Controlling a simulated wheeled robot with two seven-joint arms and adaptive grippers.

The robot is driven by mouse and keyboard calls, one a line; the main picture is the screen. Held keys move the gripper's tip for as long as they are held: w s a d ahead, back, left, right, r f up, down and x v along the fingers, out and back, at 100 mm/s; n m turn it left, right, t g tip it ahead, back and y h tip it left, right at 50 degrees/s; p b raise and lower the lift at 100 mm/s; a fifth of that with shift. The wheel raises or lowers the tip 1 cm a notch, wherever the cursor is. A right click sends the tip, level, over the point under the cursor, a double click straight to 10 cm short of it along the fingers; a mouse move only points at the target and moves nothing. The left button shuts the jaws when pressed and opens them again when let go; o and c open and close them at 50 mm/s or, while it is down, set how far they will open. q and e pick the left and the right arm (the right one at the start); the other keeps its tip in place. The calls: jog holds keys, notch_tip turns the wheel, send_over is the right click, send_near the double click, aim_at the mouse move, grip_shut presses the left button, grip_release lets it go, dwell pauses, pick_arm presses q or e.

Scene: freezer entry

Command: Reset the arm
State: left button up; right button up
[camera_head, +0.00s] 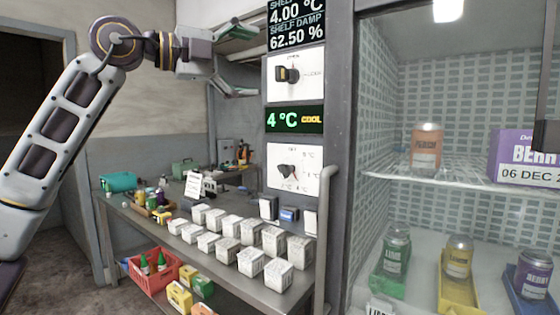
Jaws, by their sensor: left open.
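My left arm (65,140) comes in from the left, rises to the upper left and bends toward the right at its top. My left gripper (248,62) is held out level in front of the control panel, high above the table. Its two fingers are spread wide, one above and one below, with nothing between them. The fingertips are close to the panel's left edge in the picture; I cannot tell whether they touch it. My right gripper is not in view.
A control panel (296,155) carries two dials and displays. To its right a glass-fronted freezer (460,187) holds labelled jars on shelves. Below my gripper, a table (140,225) bears several white boxes (250,232). A red basket (155,272) sits underneath. Open space lies above the table.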

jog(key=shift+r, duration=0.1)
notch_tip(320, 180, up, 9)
jog(key=p, duration=0.9)
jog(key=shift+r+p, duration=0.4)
jog(key=shift+p, duration=0.1)
